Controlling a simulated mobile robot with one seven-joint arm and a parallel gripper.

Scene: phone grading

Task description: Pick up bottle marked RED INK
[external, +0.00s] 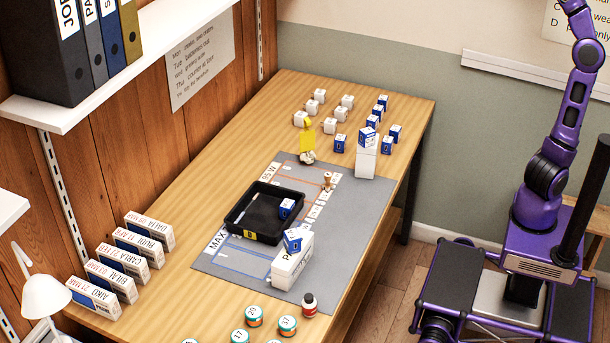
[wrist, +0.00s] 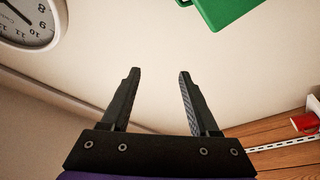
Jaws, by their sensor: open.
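A small bottle (external: 309,304) with a dark body, a white label and a red patch stands at the table's near right edge; its lettering is too small to read. My gripper (wrist: 157,80) is open and empty in the wrist view, with its two dark fingers apart. It points at a wall with a clock and a green object, far from the table. In the external view my purple arm rises at the right, and the gripper is out of the frame there.
A black tray (external: 239,233) holding a blue box lies on the grey mat (external: 352,232). A white box (external: 291,268) stands behind the bottle. Several round tins (external: 287,326) stand to its left.

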